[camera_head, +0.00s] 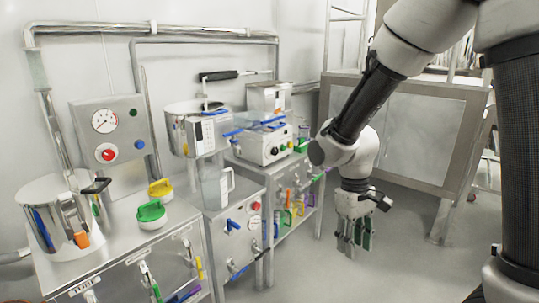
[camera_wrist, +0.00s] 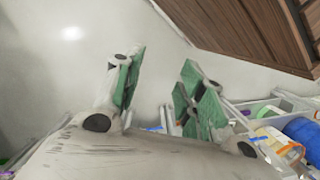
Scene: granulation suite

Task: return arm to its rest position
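My gripper (camera_head: 355,238) hangs from the arm at the right of the middle in the head view, fingers pointing down over clear floor. In the wrist view my gripper (camera_wrist: 163,95) shows two fingers with green pads, spread apart with nothing between them. It touches nothing that I can see. The arm is bent, reaching down from the upper right of the head view.
A steel bench (camera_head: 175,250) with a green-lidded container (camera_head: 151,214) and a steel vessel (camera_head: 55,215) stands left. A white machine (camera_head: 263,143) and a clear jug (camera_head: 215,188) are behind. A steel-framed panel (camera_head: 415,130) stands behind the arm. Floor (camera_head: 390,265) below is clear.

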